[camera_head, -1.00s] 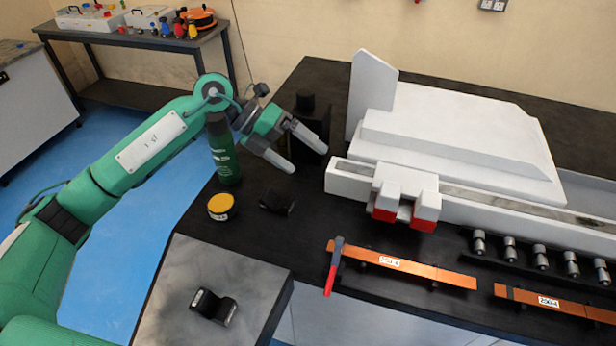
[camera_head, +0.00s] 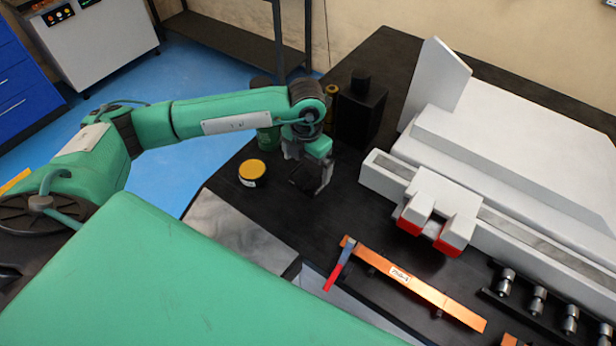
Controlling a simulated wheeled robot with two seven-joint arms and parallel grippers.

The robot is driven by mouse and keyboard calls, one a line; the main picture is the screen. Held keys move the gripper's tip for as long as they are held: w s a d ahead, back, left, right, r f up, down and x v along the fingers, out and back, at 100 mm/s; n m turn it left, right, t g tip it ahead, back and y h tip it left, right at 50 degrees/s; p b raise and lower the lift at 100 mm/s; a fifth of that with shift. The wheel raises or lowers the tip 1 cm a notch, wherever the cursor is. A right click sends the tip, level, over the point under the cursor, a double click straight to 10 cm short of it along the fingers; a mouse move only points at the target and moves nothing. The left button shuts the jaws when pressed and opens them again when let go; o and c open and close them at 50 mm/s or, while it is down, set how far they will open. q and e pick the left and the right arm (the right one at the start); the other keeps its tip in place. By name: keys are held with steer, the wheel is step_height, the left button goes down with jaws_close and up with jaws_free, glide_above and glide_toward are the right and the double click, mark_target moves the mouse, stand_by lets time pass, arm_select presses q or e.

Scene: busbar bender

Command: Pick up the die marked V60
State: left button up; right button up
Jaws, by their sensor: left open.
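A small black die-like block (camera_head: 303,180) lies on the black bench, partly hidden by my left gripper; no V60 marking is readable on it. My left gripper (camera_head: 314,178) points down over this block, its jaws open. One pale finger shows just to the right of the block; I cannot tell whether it touches. The block does not appear held. My right gripper is not in view.
A yellow-lidded tin (camera_head: 252,171) stands left of the block, a green bottle (camera_head: 268,138) and a black box (camera_head: 360,113) behind. The white bender (camera_head: 440,205) is at right. A red-handled tool (camera_head: 340,262) and copper bar (camera_head: 415,285) lie in front.

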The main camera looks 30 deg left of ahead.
mark_target(307, 183)
arm_select(q)
steer(key=shift+f, duration=0.2)
steer(key=shift+f+p, duration=0.2)
steer(key=shift+p, duration=0.2)
step_height(307, 183, down, 4)
steer(key=p, duration=0.2)
steer(key=shift+d+p, duration=0.1)
steer(key=shift+p, duration=0.25)
steer(key=shift+f, duration=0.35)
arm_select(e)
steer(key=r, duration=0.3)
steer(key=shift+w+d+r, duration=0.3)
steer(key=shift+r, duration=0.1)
arm_select(q)
steer(key=c, duration=1.7)
steer(key=shift+c, duration=0.2)
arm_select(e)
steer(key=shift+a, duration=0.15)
